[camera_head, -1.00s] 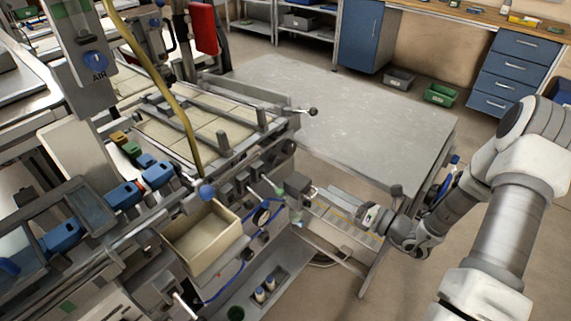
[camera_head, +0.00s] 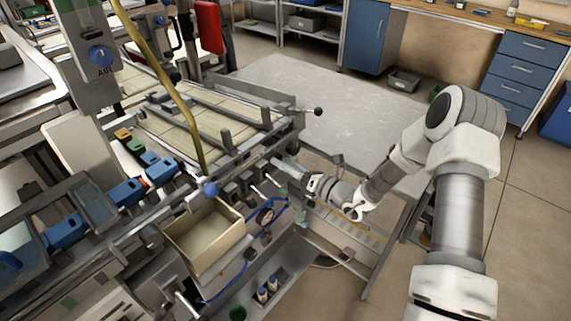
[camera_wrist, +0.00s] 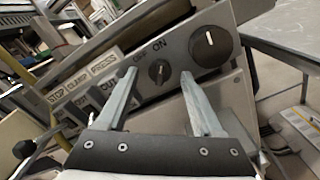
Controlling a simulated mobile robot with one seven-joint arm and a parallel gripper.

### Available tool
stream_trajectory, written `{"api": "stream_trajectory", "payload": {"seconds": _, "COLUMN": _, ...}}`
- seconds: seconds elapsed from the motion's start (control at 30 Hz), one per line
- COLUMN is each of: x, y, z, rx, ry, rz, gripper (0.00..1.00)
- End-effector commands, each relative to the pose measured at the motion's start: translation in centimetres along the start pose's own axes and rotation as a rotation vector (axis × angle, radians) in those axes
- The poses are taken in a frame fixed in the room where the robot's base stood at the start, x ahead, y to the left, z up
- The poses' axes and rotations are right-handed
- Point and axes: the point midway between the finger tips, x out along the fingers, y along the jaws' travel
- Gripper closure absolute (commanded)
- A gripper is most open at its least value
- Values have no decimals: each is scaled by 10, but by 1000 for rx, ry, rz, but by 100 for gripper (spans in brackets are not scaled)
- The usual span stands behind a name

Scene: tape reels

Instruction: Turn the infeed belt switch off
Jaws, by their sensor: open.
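In the wrist view, a grey panel carries a small black rotary switch (camera_wrist: 159,72) labelled OFF at its left and ON above it. Its white mark looks to point up, toward ON. My gripper (camera_wrist: 160,76) is open, one finger on each side of the small switch in the picture. I cannot tell whether the fingers touch it. In the head view, my gripper (camera_head: 265,176) reaches in from the right to the machine's front side; the switch is too small to make out there.
A larger black knob (camera_wrist: 210,47) sits to the right of the small switch, close to the right finger. Labelled STOP, CLAMP and PRESS controls (camera_wrist: 78,82) lie to the left. An open beige box (camera_head: 205,237) stands near the machine front. A grey table (camera_head: 350,110) lies behind my arm.

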Motion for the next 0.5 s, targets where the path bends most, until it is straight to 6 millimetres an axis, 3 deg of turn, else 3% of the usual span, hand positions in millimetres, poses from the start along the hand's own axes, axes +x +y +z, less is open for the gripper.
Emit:
{"api": "stream_trajectory", "payload": {"seconds": 0.3, "x": 3, "y": 0, "z": 0, "rx": 0, "ry": 0, "rz": 0, "gripper": 32}}
{"api": "stream_trajectory", "payload": {"seconds": 0.5, "x": 3, "y": 0, "z": 0, "rx": 0, "ry": 0, "rz": 0, "gripper": 68}}
